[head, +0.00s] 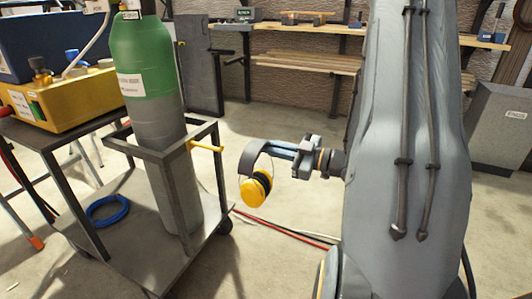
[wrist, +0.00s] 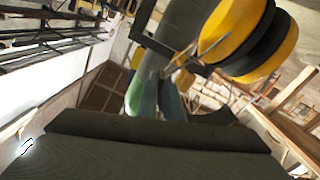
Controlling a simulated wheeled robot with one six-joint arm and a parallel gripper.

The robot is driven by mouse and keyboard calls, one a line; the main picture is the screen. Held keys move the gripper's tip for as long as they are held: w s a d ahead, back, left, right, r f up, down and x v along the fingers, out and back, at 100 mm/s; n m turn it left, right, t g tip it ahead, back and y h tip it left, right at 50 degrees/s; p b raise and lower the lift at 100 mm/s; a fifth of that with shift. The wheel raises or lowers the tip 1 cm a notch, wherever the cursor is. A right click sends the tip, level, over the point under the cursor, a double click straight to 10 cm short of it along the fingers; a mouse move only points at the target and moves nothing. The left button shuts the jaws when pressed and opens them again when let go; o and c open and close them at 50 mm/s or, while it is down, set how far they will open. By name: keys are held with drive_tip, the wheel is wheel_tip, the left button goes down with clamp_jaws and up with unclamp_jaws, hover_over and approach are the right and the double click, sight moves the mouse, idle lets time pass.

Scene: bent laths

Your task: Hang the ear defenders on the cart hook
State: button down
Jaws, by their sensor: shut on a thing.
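The ear defenders (head: 256,188) have yellow cups, black cushions and a dark headband. My gripper (head: 283,152) is shut on the headband, and the cups hang below it in the air. The cart hook (head: 208,147) is a yellow peg sticking out to the right from the cart's upper frame. The ear defenders are to the right of the hook and apart from it in the head view. A yellow bit near the cart frame there seems to be the hook (wrist: 183,80).
The cart (head: 135,250) carries a green and grey gas cylinder (head: 150,75) and a blue coiled hose (head: 108,210). Red and dark cables (head: 285,234) cross the floor. A workbench (head: 370,37) is behind.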

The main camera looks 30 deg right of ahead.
drive_tip(key=f+b+x, duration=0.3)
drive_tip(key=b+x, duration=0.5)
drive_tip(key=x, duration=0.8)
drive_tip(key=shift+w+a, duration=0.25)
drive_tip(key=shift+w, duration=0.1)
idle(1.0)
